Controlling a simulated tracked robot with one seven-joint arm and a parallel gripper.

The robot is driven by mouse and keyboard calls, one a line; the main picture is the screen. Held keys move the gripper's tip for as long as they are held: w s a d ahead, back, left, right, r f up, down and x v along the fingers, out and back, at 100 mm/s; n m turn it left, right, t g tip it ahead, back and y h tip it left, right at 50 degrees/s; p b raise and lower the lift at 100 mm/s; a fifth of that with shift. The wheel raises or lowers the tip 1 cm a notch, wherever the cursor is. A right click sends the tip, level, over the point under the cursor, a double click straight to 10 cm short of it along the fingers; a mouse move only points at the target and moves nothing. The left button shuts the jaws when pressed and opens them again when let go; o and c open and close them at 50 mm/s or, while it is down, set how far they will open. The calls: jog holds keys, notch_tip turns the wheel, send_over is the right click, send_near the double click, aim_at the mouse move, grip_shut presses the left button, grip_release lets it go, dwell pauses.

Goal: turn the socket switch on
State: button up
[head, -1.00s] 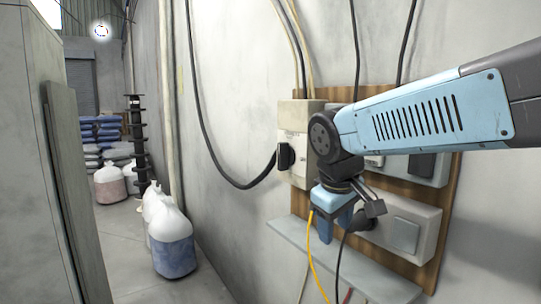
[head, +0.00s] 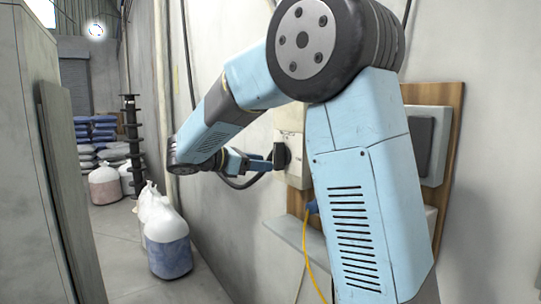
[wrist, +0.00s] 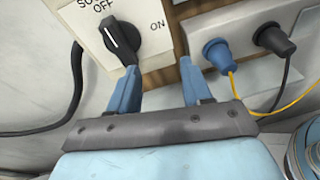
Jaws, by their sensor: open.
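The socket switch is a black rotary knob (wrist: 121,40) on a pale box (wrist: 140,12) marked OFF and ON. The knob's white mark points up and left, towards OFF. In the head view the knob (head: 281,156) sits on the front of the box (head: 291,138) on the wall. My gripper (wrist: 158,70) is open with nothing between its blue fingers. Its left fingertip overlaps the knob's lower end in the wrist view; I cannot tell whether they touch. Its right finger is below and right of the box. In the head view my gripper (head: 262,163) is just left of the knob.
A blue plug (wrist: 218,52) with a yellow cable and a black plug (wrist: 272,38) sit right of the gripper. A black cable (wrist: 70,95) hangs at the left. A shelf (head: 292,237) juts out below. Bagged containers (head: 168,250) stand on the floor at left.

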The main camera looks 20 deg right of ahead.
jog(key=n+t+h, duration=0.2)
send_near(275, 153)
jog(key=x, duration=1)
jog(key=shift+c, duration=0.4)
